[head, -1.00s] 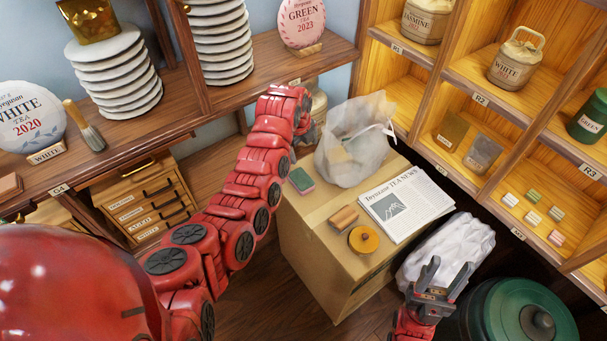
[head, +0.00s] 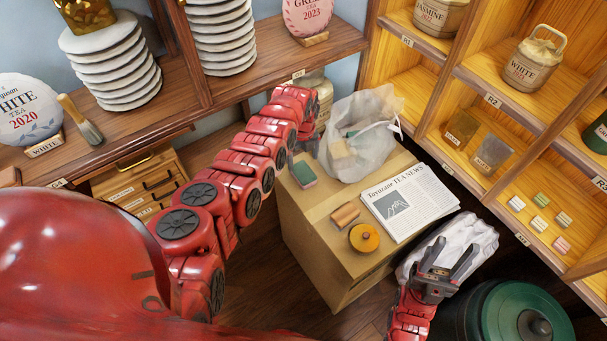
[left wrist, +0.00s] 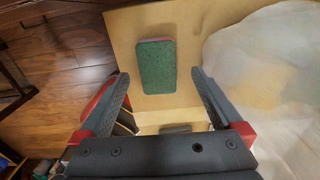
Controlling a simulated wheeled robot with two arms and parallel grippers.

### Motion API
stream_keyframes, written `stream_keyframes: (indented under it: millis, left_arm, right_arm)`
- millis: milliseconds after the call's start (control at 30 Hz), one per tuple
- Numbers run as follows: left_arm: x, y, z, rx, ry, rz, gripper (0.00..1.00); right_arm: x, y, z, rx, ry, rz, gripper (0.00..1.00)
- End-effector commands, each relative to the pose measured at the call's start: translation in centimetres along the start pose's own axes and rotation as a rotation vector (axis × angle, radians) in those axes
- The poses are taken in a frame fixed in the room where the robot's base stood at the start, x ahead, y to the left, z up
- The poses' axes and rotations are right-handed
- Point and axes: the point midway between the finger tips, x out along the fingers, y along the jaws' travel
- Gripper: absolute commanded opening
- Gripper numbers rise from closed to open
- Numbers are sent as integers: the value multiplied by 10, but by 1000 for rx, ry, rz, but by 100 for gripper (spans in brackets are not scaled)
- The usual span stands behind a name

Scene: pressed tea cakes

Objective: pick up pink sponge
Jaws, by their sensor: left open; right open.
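A sponge with a green top and a pinkish edge (head: 304,175) lies on the cardboard box (head: 315,235), near its far left edge. In the left wrist view the sponge (left wrist: 156,66) lies ahead of and between the fingers, green face up, pink showing at its far edge. My left gripper (left wrist: 160,76) is open and empty; in the head view it (head: 311,143) is partly hidden by its own arm, just beyond the sponge. My right gripper (head: 448,258) is open and empty, in front of a white bag to the right of the box.
A translucent bag (head: 365,115) holding sponge-like blocks stands right beside the sponge. A newspaper (head: 410,203), a brown block (head: 345,215) and a round orange-yellow item (head: 364,238) lie on the box. A green lidded bin (head: 500,320) stands at lower right. Shelves surround the box.

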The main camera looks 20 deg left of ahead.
Motion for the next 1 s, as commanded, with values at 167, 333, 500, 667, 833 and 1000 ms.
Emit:
stream_keyframes:
  millis: [167,333,500,667,833,1000]
  left_arm:
    - [11,1,-1,-2,2,2,100]
    - [28,3,-7,-1,2,1,100]
    - [60,4,-11,0,0,1,100]
    - [64,4,-10,-3,0,-1,100]
    - [62,4,-10,-2,1,-1,100]
    - [62,4,-10,-2,1,-1,69]
  right_arm:
    - [-3,0,0,0,0,0,50]
    - [-1,0,0,0,0,0,50]
    - [-19,-1,3,0,0,0,50]
    - [-21,-1,4,0,0,0,50]
    - [-20,-1,3,0,0,0,50]
    - [-20,-1,3,0,0,0,50]
